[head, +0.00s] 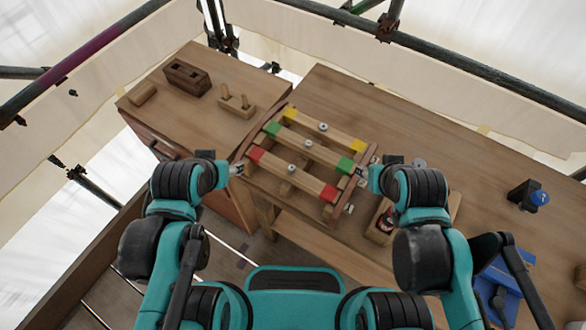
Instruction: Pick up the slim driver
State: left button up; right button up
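I cannot make out a slim driver for certain. A small wooden holder (378,237) beside my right gripper contains a red and dark item (388,222), too small and too covered by my arm to name. My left gripper (238,169) is at the left end of a wooden rack (310,157) with red, green and yellow blocks on its bars. My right gripper (361,172) is at the rack's right end. Both fingertips are tiny and partly hidden, so whether they touch the rack or are open does not show.
A dark slotted block (186,77), a pegged block (236,103) and a wooden roll (142,93) sit on the left bench. A blue-black tool (528,196) and a blue object (500,285) lie right. The bench (450,140) behind the rack is mostly clear. Scaffold poles surround it.

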aim_at(386, 225)
jog(key=z, duration=1.35)
jog(key=l+u, duration=0.15)
jog(key=l, duration=0.25)
jog(key=k+l+u, duration=0.15)
jog(key=l, duration=0.2)
jog(key=k+l+u, duration=0.1)
jog(key=l, duration=0.25)
